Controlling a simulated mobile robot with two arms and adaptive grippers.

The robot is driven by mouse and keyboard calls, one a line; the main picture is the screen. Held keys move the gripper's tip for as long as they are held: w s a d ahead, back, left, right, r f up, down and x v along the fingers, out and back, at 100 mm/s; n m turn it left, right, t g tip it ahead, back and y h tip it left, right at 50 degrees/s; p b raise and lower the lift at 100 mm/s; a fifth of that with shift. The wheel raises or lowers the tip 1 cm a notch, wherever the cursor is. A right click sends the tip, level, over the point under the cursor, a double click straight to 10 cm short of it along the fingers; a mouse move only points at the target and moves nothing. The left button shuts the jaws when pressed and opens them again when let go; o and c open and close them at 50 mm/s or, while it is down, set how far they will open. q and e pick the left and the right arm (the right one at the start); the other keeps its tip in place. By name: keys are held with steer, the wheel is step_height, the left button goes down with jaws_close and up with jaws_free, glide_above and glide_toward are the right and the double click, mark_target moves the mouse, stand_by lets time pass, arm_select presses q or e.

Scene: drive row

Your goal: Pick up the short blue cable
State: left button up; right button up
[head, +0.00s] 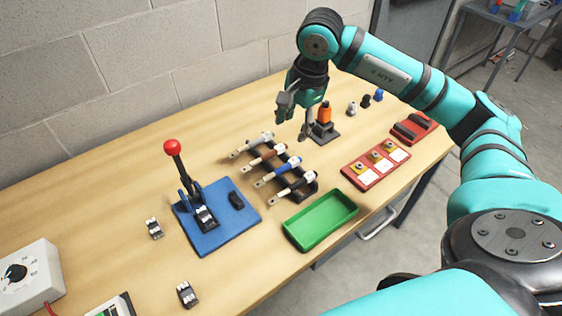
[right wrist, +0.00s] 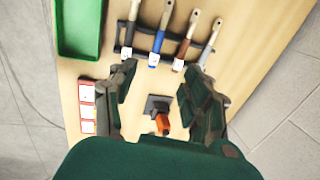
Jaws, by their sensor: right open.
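The short blue cable (head: 282,171) lies in a row of several similar pieces across a black rack (head: 304,191) on the table, between a brown one (head: 266,155) and a black one (head: 290,190). It also shows in the right wrist view (right wrist: 158,42), ahead of the fingers. My right gripper (head: 294,118) is open and empty, pointing down above the table behind the row, near the orange-topped part. In the right wrist view its fingers (right wrist: 162,72) stand wide apart, with the rack beyond them. My left gripper is not in view.
An orange part (head: 324,113) stands on a dark base beside my right gripper. A green tray (head: 291,233) lies in front of the rack. Red trays (head: 348,172) are at right, a red-knobbed lever press (head: 188,190) on a blue plate at left.

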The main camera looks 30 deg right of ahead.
steer(key=d, duration=0.1)
steer(key=p, duration=0.4)
glide_above(287, 165)
steer(key=s, duration=0.1)
steer(key=s+x, duration=0.1)
steer(key=x, duration=0.7)
steer(key=s+x, duration=0.1)
steer(key=x, duration=0.3)
steer(key=shift+s+d+f, duration=0.25)
steer(key=shift+s+d, duration=0.05)
steer(key=shift+s, duration=0.05)
steer(key=p+x, duration=0.1)
steer(key=x, duration=0.2)
steer(key=shift+w+d+f, duration=0.1)
steer(key=shift+w+f, duration=0.05)
steer(key=shift+f, duration=0.15)
steer(key=shift+w+f, duration=0.1)
steer(key=shift+f, duration=0.3)
steer(key=shift+c, duration=0.3)
jaws_close()
